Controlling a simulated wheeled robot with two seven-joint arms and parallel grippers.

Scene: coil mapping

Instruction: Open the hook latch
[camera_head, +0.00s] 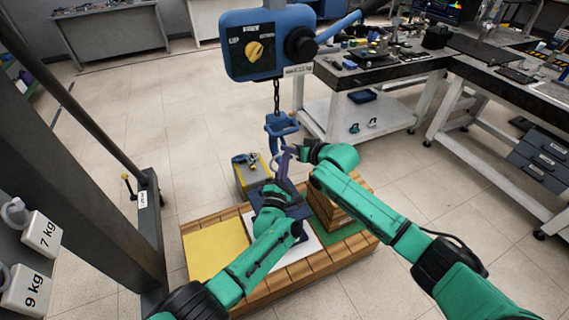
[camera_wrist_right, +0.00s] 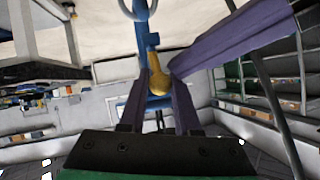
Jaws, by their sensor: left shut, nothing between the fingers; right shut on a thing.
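The blue hook (camera_head: 281,127) hangs on a chain below the blue hoist. Its blue body and a brass-coloured latch piece (camera_wrist_right: 158,86) show close up in the right wrist view. My right gripper (camera_wrist_right: 159,76) has its purple fingers on either side of the hook and is shut on it. In the head view my right gripper (camera_head: 290,150) reaches the hook's lower end from the right. My left gripper (camera_head: 282,157) is shut and empty, pointing up just below the hook. Its purple fingers (camera_wrist_right: 235,40) end beside the brass piece; contact is unclear. The grippers partly hide the hook's lower part.
The blue hoist (camera_head: 268,43) with a yellow knob is overhead. A grey and yellow block (camera_head: 249,177) stands behind a wooden pallet (camera_head: 288,282) with a yellow pad (camera_head: 213,247). Wooden blocks (camera_head: 341,207) stand at its right. A workbench (camera_head: 390,70) is at the back right.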

